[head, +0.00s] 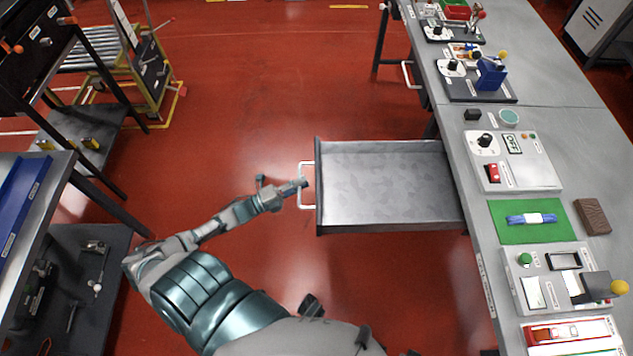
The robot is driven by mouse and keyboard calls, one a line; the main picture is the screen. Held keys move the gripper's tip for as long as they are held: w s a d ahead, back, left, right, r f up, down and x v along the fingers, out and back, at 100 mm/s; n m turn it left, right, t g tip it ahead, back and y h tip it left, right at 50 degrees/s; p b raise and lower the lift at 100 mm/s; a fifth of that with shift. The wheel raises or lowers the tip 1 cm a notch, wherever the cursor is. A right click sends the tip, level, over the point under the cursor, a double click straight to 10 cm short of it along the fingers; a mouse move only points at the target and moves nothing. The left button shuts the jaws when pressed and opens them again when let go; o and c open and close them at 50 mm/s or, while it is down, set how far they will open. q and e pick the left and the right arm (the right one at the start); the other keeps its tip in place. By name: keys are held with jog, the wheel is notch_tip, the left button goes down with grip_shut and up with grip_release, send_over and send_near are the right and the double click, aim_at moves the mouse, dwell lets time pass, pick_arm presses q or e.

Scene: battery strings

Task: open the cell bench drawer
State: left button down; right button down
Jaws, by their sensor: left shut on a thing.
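The cell bench drawer (385,183) is a grey metal tray pulled far out from under the bench on the right. It looks empty. Its white bar handle (301,197) is on the drawer's left front face. My left gripper (302,183) is at the handle's upper part and is shut on it. The arm reaches it from the lower left. My right gripper is not in view.
The grey bench (555,130) carries control panels, a green mat (512,233) with a blue bundle, and a brown block (592,216). Shelving with a blue tray (22,205) stands at the left. The red floor (240,110) between is clear.

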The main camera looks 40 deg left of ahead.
pick_arm(q)
jog(key=shift+s+a+f, duration=0.3)
jog(key=shift+s+a, duration=0.2)
jog(key=shift+a, duration=0.05)
jog(key=c, duration=1.2)
grip_release()
jog(key=shift+w, duration=0.15)
jog(key=shift+a+r, duration=0.1)
jog(key=v, duration=1.2)
